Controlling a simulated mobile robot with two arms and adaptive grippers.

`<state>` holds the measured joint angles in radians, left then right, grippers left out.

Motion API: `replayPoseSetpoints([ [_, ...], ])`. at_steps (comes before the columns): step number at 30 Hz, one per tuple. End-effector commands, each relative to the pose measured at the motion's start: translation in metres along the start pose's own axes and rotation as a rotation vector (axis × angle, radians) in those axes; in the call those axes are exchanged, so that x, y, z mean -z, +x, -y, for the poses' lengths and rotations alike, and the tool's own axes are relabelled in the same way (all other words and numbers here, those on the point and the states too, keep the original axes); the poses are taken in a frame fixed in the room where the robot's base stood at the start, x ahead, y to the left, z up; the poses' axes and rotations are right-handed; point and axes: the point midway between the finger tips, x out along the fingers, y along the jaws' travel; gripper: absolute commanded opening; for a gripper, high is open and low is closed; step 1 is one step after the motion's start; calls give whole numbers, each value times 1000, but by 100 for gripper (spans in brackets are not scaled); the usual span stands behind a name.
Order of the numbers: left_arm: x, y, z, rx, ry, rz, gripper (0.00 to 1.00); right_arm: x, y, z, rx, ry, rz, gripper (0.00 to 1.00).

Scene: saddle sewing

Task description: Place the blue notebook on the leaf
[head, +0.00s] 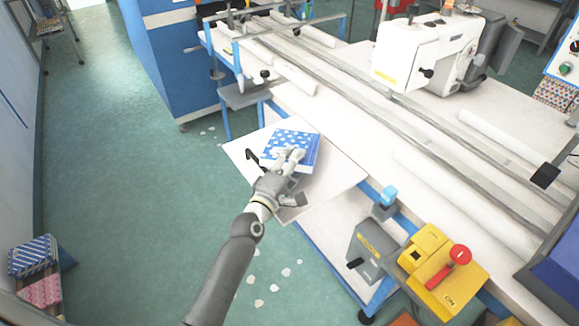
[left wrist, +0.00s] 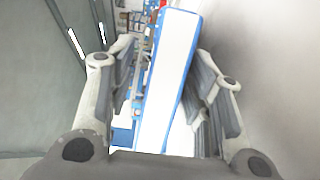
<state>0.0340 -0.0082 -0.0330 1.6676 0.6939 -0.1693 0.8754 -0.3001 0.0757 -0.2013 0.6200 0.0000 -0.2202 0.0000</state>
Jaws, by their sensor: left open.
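The blue notebook (head: 296,143), with a white pattern on its cover, lies over the white leaf (head: 340,178) at the near side of the table. My left gripper (head: 289,157) is at the notebook's near edge, its fingers overlapping the cover in the head view. In the left wrist view the notebook (left wrist: 165,85) stands edge-on between the spread fingers, white pages between blue covers. The left gripper (left wrist: 168,100) is open, with gaps visible beside the notebook. I cannot tell whether the notebook rests fully on the leaf. My right gripper is not in view.
The long table (head: 420,165) has metal rails and a white sewing machine (head: 420,52) on it. A yellow box with a red knob (head: 440,268) stands at the near right. Blue and pink patterned books (head: 36,272) are at the lower left. The green floor is open at left.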

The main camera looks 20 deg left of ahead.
Motion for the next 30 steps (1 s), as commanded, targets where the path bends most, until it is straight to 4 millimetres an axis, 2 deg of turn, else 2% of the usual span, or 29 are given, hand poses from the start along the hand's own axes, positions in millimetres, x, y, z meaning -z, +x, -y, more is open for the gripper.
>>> replayPoseSetpoints([
  [3, 0, -1, -7, -1, -1, -1, 46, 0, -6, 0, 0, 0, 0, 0],
  [5, 0, -10, -4, 1, -1, -1, 46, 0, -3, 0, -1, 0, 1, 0],
  [15, 0, -79, -3, 1, 0, 0, 46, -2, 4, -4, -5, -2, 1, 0],
  [21, 0, -108, -3, 1, 0, 0, 46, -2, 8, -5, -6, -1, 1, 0],
  [30, 0, -120, -5, -1, 0, 0, 46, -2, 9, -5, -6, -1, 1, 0],
])
